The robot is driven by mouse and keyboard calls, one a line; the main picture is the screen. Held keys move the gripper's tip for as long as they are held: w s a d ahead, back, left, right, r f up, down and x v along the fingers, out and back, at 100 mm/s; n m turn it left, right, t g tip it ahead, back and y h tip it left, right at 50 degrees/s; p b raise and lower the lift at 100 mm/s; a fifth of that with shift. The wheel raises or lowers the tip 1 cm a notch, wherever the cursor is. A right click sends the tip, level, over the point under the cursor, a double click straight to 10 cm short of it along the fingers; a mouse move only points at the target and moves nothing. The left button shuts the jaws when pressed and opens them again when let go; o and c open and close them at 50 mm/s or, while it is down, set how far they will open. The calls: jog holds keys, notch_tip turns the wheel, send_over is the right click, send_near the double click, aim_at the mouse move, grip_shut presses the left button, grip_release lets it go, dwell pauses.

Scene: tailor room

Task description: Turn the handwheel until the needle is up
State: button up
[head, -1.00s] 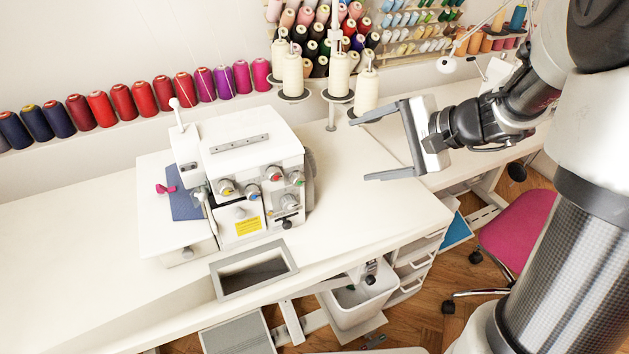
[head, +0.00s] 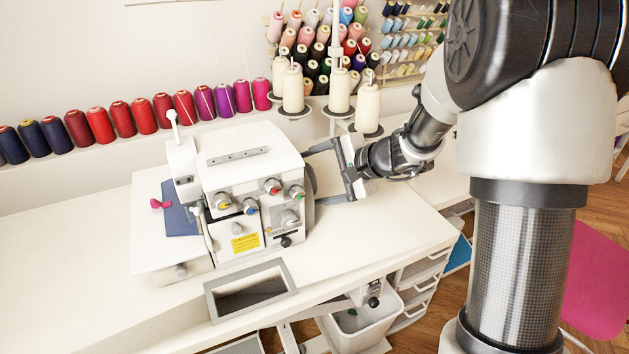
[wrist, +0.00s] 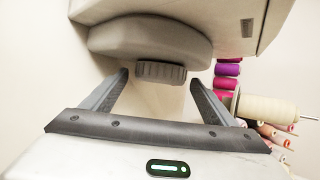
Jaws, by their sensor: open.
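The white sewing machine (head: 245,170) stands on the white table in the head view. Its grey handwheel (head: 309,183) is on the machine's right side, partly behind my gripper's fingers. In the wrist view the handwheel (wrist: 150,40) is a broad grey disc with a smaller ribbed knob (wrist: 160,71) below it in the picture. My gripper (head: 312,178) is open and empty at the right of the machine, fingers pointing at the wheel. In the wrist view my gripper (wrist: 158,79) has its fingertips on either side of the knob; I cannot tell whether they touch it. The needle is too small to make out.
Cream thread cones (head: 367,107) on stands rise just behind my gripper. A row of coloured spools (head: 162,110) lines the back ledge. A grey-framed opening (head: 250,290) is in the table's front. The tabletop (head: 390,235) right of the machine is clear.

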jog(key=shift+w+a+f, duration=0.2)
jog(key=shift+a+f, duration=0.05)
jog(key=shift+a, duration=0.05)
jog(key=shift+c, duration=0.3)
jog(key=c, duration=1)
jog(key=r+p, duration=0.1)
jog(key=p, duration=0.2)
jog(key=shift+g, duration=0.3)
jog(key=shift+r+p, duration=0.15)
jog(key=shift+p, duration=0.85)
jog(key=p, duration=0.2)
jog(key=g+h+p, duration=0.1)
jog(key=p, duration=0.1)
jog(key=shift+w+a+m+g, duration=0.1)
jog(key=shift+w+m+g, duration=0.05)
jog(key=shift+m+g, duration=0.15)
jog(key=shift+f+p, duration=0.45)
jog(key=shift+p, duration=0.05)
